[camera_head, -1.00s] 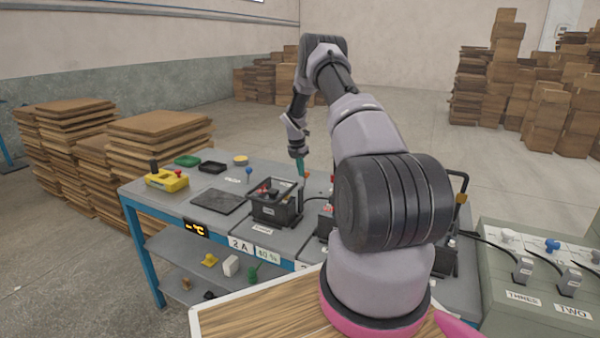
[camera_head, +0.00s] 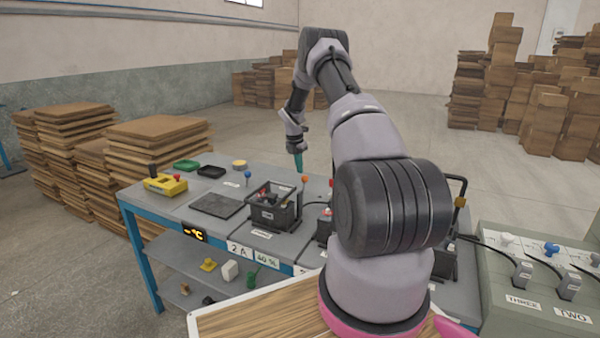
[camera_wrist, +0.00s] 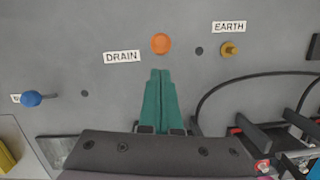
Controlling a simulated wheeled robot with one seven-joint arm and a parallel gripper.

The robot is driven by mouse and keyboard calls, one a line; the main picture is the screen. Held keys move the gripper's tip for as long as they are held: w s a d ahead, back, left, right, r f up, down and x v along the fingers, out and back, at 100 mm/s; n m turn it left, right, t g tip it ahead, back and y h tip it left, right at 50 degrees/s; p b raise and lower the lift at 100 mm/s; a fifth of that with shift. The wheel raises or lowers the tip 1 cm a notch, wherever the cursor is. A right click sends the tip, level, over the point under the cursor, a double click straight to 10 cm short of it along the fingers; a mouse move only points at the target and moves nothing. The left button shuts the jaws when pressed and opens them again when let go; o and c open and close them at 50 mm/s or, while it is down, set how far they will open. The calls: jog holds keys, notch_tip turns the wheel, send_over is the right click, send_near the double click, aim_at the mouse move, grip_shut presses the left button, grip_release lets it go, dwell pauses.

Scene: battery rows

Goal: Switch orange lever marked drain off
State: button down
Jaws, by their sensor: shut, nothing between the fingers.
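The orange lever (camera_wrist: 161,43) shows as a round orange knob in the wrist view, just right of the white DRAIN label (camera_wrist: 122,57). In the head view the orange lever (camera_head: 305,179) stands at the far side of the bench. My gripper (camera_wrist: 160,74) has green fingers that are shut together and empty. Its tips lie just below the orange knob in the wrist view; whether they touch it I cannot tell. In the head view my gripper (camera_head: 299,168) is beside the lever, slightly to its left and above.
A black crate (camera_head: 274,208) with a cable stands in front. A yellow box (camera_head: 165,184) sits at the bench's left end.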

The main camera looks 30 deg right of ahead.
notch_tip(320, 180, up, 9)
jog(key=a, duration=0.1)
jog(key=shift+s+a+f, duration=0.2)
jog(key=shift+s+a, duration=0.05)
jog(key=shift+s, duration=0.15)
jog(key=s+a+r+m+t, duration=0.1)
jog(key=s+a+r+m, duration=0.35)
jog(key=r, duration=0.45)
jog(key=s+a+r+m+t+y, duration=0.1)
jog(key=s+a+r+m, duration=0.3)
jog(key=s+r, duration=0.3)
jog(key=s+a+r+m+t, duration=0.1)
jog(key=s+a+r+m, duration=0.3)
jog(key=r, duration=0.6)
jog(key=s+a+r+m+t+y, duration=0.1)
jog(key=s+a+m, duration=0.2)
jog(key=s, duration=0.7)
jog(key=s+a+r+m+t+y, duration=0.1)
jog(key=s+a+r+m, duration=0.1)
jog(key=s+a+m, duration=0.2)
jog(key=s+a+r+m+t+y, duration=0.1)
jog(key=s+a+m, duration=0.2)
jog(key=s+m, duration=0.5)
jog(key=s, duration=0.7)
jog(key=shift+s+a+r, duration=0.2)
jog(key=shift+s+r, duration=0.1)
jog(key=shift+r, duration=0.1)
jog(key=shift+w+m, duration=0.1)
jog(key=shift+m, duration=0.15)
